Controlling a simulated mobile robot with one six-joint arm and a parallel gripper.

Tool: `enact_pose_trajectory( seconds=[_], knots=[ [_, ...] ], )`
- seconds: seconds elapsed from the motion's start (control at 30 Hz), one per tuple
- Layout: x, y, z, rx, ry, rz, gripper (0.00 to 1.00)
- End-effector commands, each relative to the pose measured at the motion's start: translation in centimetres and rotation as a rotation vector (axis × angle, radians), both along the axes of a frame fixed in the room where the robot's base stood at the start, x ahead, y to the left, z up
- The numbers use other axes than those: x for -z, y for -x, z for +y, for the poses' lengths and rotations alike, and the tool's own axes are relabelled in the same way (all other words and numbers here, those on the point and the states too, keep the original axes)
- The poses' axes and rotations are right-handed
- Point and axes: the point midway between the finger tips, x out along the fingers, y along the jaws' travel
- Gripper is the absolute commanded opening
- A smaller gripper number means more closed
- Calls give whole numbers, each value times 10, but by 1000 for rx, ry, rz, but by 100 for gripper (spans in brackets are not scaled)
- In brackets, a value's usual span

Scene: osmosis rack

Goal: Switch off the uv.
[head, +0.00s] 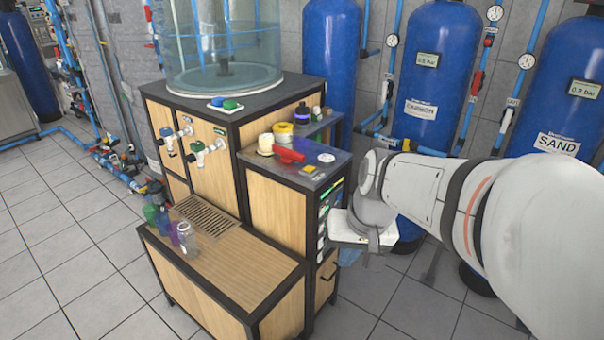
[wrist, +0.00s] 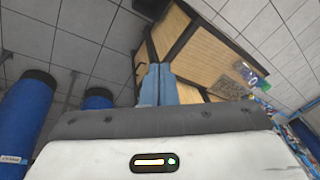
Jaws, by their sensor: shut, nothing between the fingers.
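The side panel (head: 329,207) of the wooden cabinet has green-lit strips and small light parts. I cannot tell which part is the uv switch, and my arm hides some of the panel. My gripper (head: 351,256) is beside the cabinet's right side, just below this panel, with its pale body partly covering the lower part. In the wrist view its two blue fingers (wrist: 158,86) are together and empty, in front of the wooden cabinet (wrist: 208,50). I cannot tell whether the fingertips touch the cabinet.
A red-handled item (head: 288,155), a yellow-topped jar (head: 283,132) and a dark bottle with a violet ring (head: 302,113) stand on the cabinet. Blue tanks (head: 433,75) stand behind my arm. The tiled floor (head: 65,250) at left is clear.

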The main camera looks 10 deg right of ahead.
Motion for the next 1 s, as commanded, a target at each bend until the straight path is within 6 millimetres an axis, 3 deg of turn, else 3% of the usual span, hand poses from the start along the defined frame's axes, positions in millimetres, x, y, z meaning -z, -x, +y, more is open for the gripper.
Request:
enact_pose_trajectory(
  seconds=[0.03,0.27,0.47,0.8,1.0],
  knots=[
    [12,-17,-2,29,-37,10,0],
    [37,-93,-12,144,-213,12,0],
    [68,-161,-35,250,-364,-9,0],
    [136,-267,-100,434,-602,-88,0],
    [166,-304,-134,509,-692,-137,0]
  ],
)
